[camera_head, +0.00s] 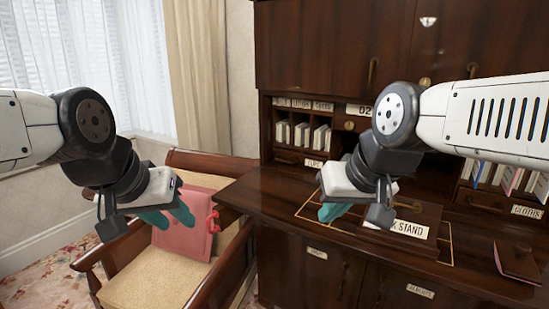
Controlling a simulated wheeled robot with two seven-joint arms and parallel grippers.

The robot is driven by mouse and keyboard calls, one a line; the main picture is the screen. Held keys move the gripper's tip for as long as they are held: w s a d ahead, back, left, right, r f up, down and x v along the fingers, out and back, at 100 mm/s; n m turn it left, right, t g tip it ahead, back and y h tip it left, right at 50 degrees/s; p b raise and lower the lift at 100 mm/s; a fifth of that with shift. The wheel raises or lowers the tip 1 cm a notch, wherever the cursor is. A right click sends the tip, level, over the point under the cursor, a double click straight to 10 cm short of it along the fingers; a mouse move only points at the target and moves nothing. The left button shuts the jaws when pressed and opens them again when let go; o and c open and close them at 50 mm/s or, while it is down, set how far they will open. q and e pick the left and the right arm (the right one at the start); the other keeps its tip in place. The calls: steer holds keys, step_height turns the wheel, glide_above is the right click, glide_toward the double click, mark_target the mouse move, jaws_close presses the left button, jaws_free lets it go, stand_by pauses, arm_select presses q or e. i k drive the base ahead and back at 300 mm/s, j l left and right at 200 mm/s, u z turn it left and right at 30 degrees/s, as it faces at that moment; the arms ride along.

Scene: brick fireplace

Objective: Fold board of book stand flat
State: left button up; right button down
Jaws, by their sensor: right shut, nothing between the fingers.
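I cannot tell how far the board is tilted. My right gripper (334,212), with teal fingertips, is shut and empty, just left of the stand; its wrist hides the stand's left part. My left gripper (169,217) is far to the left, over the chair; its two teal fingers look apart, with nothing between them.
A wooden armchair (150,287) with a pink cushion (187,228) stands left of the desk (262,197). Cubbyholes with papers (303,134) and upper cabinet doors (330,45) rise behind the desktop. A small brown object (516,262) lies at the desk's right. The desktop's left end is clear.

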mark_target(416, 221)
steer(key=l+z, duration=0.1)
steer(key=z, duration=0.3)
steer(key=l+z, duration=0.1)
steer(key=z, duration=0.3)
steer(key=l+z, duration=0.1)
steer(key=z, duration=0.3)
steer(key=k, duration=0.3)
